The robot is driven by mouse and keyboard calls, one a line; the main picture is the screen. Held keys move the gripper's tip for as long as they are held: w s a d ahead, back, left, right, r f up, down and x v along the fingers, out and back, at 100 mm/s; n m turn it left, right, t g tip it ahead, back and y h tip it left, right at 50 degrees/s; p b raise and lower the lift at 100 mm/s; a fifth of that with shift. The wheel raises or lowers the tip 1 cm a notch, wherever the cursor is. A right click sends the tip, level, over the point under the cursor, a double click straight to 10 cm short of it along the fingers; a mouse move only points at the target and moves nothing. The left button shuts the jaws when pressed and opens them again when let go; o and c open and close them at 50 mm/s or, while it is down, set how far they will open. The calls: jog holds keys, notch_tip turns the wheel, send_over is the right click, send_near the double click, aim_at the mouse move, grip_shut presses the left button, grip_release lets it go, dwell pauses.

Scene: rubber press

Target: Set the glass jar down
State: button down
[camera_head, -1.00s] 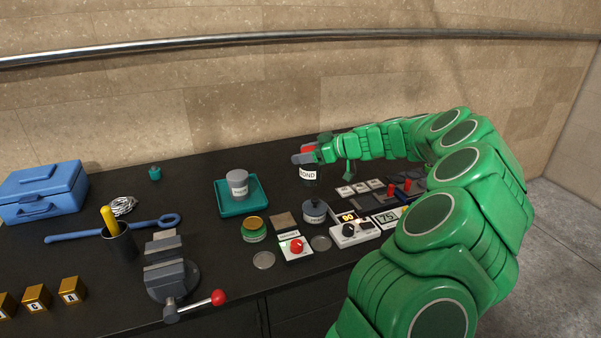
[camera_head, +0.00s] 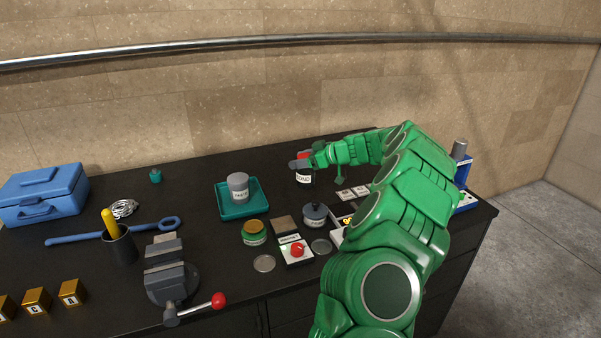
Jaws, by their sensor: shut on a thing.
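My gripper (camera_head: 302,162) is shut on a small dark jar (camera_head: 303,178) with a white label reading "BOND", which I take to be the glass jar. The jar is upright, over the back middle of the black bench (camera_head: 215,285), right of the teal tray (camera_head: 224,214). My fingers cover its top. I cannot tell whether its base touches the bench or hangs just above it.
A grey labelled pot (camera_head: 238,187) stands on the tray. In front are a green jar (camera_head: 254,233), a grey lidded pot (camera_head: 315,215) and a red-knobbed box (camera_head: 297,251). White tiles (camera_head: 350,192) lie to the right. The bench between tray and jar is clear.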

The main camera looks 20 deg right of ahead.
jog(key=shift+w+d+f, duration=0.15)
jog(key=shift+w+f, duration=0.4)
jog(key=shift+f, duration=0.1)
jog(key=shift+w+d+f, duration=0.15)
jog(key=shift+w+f, duration=0.35)
jog(key=shift+f, duration=0.15)
jog(key=shift+f, duration=0.1)
jog(key=shift+w+f, duration=0.15)
jog(key=shift+f, duration=1.5)
jog(key=shift+c, duration=1.2)
grip_release()
jog(key=shift+f, duration=0.1)
